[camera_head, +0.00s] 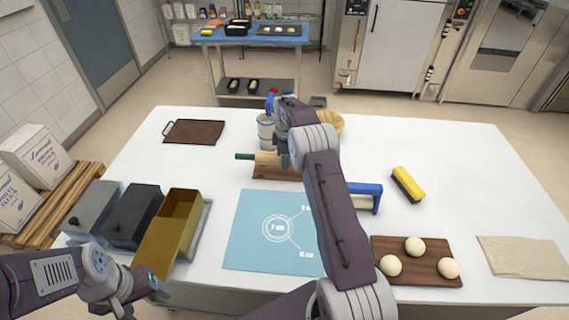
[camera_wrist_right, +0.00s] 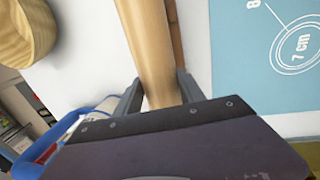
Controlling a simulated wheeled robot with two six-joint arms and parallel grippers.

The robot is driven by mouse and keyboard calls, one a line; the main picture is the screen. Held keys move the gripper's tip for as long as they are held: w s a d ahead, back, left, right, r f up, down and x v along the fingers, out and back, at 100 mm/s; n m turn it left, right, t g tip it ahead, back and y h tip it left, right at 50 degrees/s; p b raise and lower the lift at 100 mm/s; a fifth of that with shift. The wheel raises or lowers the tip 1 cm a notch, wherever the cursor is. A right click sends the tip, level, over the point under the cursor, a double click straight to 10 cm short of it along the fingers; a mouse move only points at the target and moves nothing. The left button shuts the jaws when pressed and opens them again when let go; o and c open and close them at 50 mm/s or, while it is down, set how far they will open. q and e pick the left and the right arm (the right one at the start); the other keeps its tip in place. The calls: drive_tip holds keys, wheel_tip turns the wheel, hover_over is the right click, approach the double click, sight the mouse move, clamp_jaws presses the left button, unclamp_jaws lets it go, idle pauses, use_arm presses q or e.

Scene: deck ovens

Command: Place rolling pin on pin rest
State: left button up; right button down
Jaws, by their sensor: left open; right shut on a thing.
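The rolling pin (camera_head: 267,158) is pale wood with a green handle at its left end. My right gripper is shut on it; in the wrist view, the pin's body (camera_wrist_right: 152,45) runs between the two fingers (camera_wrist_right: 158,95). The pin rest (camera_head: 268,173) is a brown wooden piece under the pin in the head view; its edge (camera_wrist_right: 176,40) shows along the pin in the wrist view. I cannot tell whether pin and rest touch. My right arm hides the pin's right part. My left gripper (camera_head: 132,300) is open and empty at the lower left.
A blue mat (camera_head: 250,245) lies in front of the rest. A wooden bowl (camera_head: 332,122) and a tub (camera_head: 265,132) stand behind. A blue-handled item (camera_head: 368,189), yellow brush (camera_head: 407,184) and dough board (camera_head: 418,273) are right. Loaf tins (camera_head: 132,215) are left.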

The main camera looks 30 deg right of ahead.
drive_tip(key=shift+w+a+f, duration=0.2)
drive_tip(key=shift+w+f, duration=0.15)
drive_tip(key=shift+w, duration=0.1)
wheel_tip(320, 180, down, 4)
drive_tip(key=shift+s+r+p, duration=0.1)
drive_tip(key=shift+r+p, duration=0.15)
drive_tip(key=shift+p, duration=0.25)
drive_tip(key=shift+f, duration=0.2)
drive_tip(key=shift+f, duration=0.1)
drive_tip(key=c, duration=0.7)
unclamp_jaws()
